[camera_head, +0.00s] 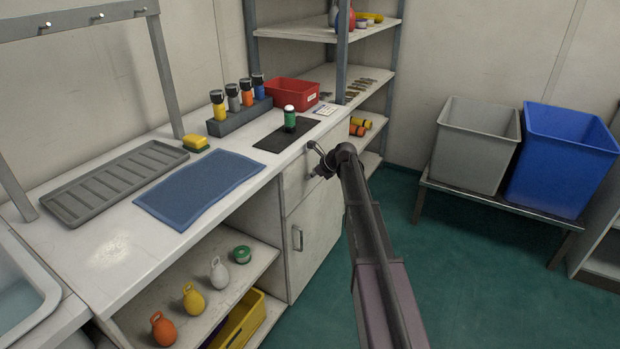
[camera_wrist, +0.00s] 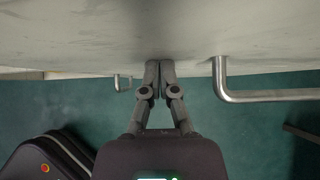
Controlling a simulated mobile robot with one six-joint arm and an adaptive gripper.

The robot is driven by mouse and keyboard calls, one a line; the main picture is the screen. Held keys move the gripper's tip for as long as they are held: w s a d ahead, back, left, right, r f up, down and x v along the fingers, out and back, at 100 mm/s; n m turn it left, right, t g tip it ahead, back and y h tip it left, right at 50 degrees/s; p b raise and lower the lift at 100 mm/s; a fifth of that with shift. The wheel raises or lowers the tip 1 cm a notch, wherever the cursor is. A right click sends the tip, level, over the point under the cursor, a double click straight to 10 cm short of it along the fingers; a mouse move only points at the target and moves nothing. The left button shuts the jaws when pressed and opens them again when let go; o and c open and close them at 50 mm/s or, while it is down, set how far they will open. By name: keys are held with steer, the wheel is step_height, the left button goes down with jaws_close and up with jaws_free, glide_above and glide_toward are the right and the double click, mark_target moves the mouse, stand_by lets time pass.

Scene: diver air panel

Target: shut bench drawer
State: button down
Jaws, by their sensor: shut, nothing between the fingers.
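The bench drawer (camera_head: 296,184) is at the right end of the white bench, above a cupboard door. Its front looks about flush with the cupboard below; a small gap cannot be ruled out. My gripper (camera_head: 317,170) is at the drawer front, just under its bar handle (camera_head: 316,148), partly hidden by my arm. In the wrist view my gripper (camera_wrist: 160,66) is shut and empty, its fingertips at the pale drawer front (camera_wrist: 110,35). Contact cannot be told for sure. The drawer's metal handle (camera_wrist: 265,95) is right of the fingers, apart from them.
The cupboard door (camera_head: 312,240) below has its own handle (camera_head: 298,238). Open shelves to its left hold several weights. A grey bin (camera_head: 476,145) and a blue bin (camera_head: 562,160) stand on a low rack at right. Green floor before the bench is clear.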

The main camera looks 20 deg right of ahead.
steer(key=shift+w+a+r, duration=0.15)
steer(key=shift+w+a, duration=0.05)
steer(key=shift+w, duration=0.2)
steer(key=shift+d, duration=0.1)
steer(key=s+d+r+p, duration=0.7)
steer(key=s+d, duration=0.1)
steer(key=shift+s, duration=0.3)
stand_by(0.4)
steer(key=shift+f, duration=0.1)
stand_by(0.4)
